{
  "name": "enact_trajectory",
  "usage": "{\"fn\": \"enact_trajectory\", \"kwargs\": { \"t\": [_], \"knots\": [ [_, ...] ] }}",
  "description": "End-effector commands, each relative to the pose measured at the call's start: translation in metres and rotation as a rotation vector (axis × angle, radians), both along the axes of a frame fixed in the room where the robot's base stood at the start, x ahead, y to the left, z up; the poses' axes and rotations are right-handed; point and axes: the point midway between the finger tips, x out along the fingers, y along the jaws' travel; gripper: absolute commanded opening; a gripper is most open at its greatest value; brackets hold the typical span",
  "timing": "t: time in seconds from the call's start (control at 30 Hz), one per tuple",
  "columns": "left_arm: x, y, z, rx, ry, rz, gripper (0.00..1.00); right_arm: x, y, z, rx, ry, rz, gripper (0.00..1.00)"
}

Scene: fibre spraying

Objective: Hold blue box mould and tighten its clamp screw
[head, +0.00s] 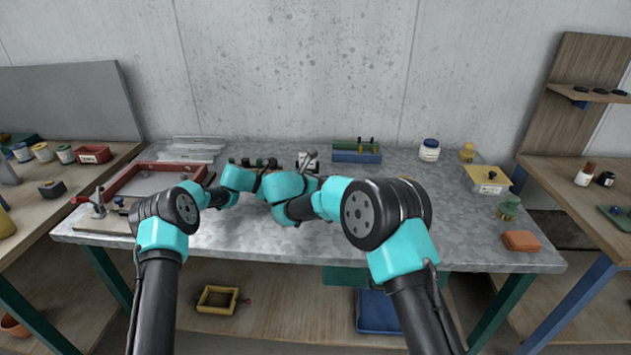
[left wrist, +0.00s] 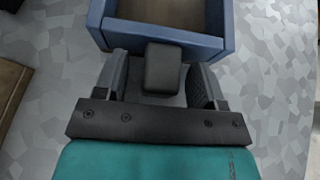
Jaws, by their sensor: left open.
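In the left wrist view the blue box mould (left wrist: 170,36) lies at the top, an open blue frame with a brown inside. My left gripper (left wrist: 161,72) is open, its two dark fingers reaching toward the mould's near wall. A dark block (left wrist: 163,68) sits between the fingers; I cannot tell whether it belongs to the mould. In the head view my arms meet over the middle of the bench and hide the mould. My right gripper is hidden behind teal arm links, so its fingers cannot be made out. No clamp screw can be made out.
A red-framed tray (head: 112,187) lies at left. A blue holder (head: 357,156) stands at the back, with a white jar (head: 429,150) and a yellow-lidded tub (head: 487,179) to its right.

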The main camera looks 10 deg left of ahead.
Motion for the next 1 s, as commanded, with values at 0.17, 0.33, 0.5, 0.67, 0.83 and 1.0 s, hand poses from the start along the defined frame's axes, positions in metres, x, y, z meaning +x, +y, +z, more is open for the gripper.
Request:
{"fn": "enact_trajectory", "kwargs": {
  "t": [0.17,0.33,0.5,0.67,0.83,1.0],
  "knots": [
    [-0.003,0.01,0.006,0.0,-0.001,0.002,0.64,0.0,0.0,0.0,0.0,0.0,0.0,0.6],
    [-0.009,0.031,0.018,0.0,-0.001,0.003,0.64,0.0,0.0,0.0,0.0,0.0,0.0,0.6],
    [-0.018,0.058,0.033,0.001,-0.002,0.001,0.64,0.0,0.0,0.0,0.0,0.0,0.0,0.6],
    [-0.025,0.082,0.047,0.001,-0.002,0.001,0.64,0.0,0.0,0.0,0.0,0.0,0.0,0.6],
    [-0.03,0.097,0.055,0.0,0.0,0.001,0.64,0.0,0.0,0.0,0.0,0.0,0.0,0.6],
    [-0.031,0.101,0.057,0.001,0.0,0.0,0.64,0.0,0.0,0.0,0.0,0.0,0.0,0.6]
  ]
}}
